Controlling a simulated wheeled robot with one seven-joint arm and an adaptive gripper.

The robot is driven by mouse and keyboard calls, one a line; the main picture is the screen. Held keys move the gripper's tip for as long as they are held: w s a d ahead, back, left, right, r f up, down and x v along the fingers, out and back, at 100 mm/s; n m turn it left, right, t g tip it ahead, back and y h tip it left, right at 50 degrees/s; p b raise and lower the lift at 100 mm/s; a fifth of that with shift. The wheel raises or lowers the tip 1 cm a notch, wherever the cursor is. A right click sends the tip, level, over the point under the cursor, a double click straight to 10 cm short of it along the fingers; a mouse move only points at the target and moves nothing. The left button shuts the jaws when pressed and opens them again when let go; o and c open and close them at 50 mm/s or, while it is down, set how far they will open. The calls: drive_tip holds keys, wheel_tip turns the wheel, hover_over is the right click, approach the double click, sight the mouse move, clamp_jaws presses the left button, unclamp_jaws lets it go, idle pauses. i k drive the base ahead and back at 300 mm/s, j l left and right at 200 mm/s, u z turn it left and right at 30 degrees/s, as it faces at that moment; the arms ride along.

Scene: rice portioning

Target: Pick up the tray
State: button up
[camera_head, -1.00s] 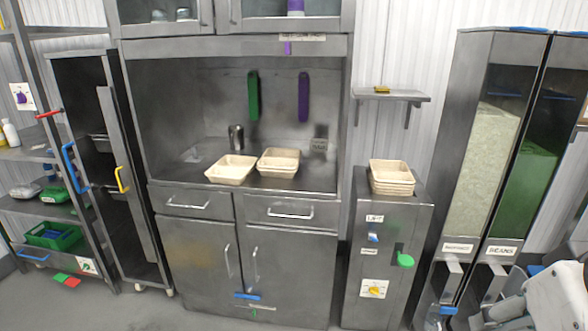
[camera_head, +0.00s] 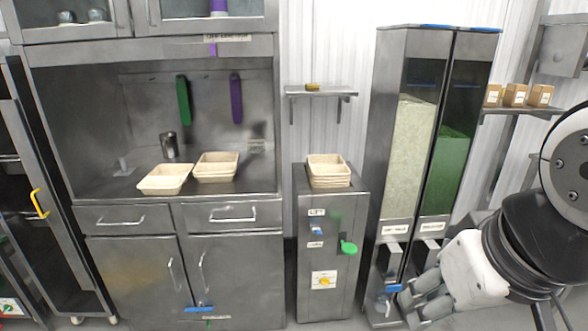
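A stack of cream trays (camera_head: 329,172) sits on top of the grey lift cabinet in the middle of the view. Two more groups of cream trays stand on the steel counter: a single-looking tray (camera_head: 165,180) at the left and a small stack (camera_head: 216,167) beside it. My gripper (camera_head: 416,301) is at the lower right, in front of the dispensers' lower part and well apart from all the trays. Its grey fingers point down and left. The gap between them is too unclear to judge.
The lift cabinet (camera_head: 327,258) has a green knob and a yellow dial. Two tall dispensers (camera_head: 412,150), one with pale and one with green contents, stand right of it. A small wall shelf (camera_head: 320,93) hangs above the lift. Small boxes (camera_head: 515,95) sit on a right-hand shelf.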

sight(165, 179)
drive_tip(key=i+j+u, duration=0.55)
drive_tip(key=i+j, duration=0.15)
drive_tip(key=i, duration=0.25)
drive_tip(key=i+j+u, duration=0.15)
drive_tip(key=i+u, duration=0.15)
drive_tip(key=i, duration=0.2)
drive_tip(key=i+j+u, duration=0.1)
drive_tip(key=i+u, duration=0.2)
drive_tip(key=i, duration=0.25)
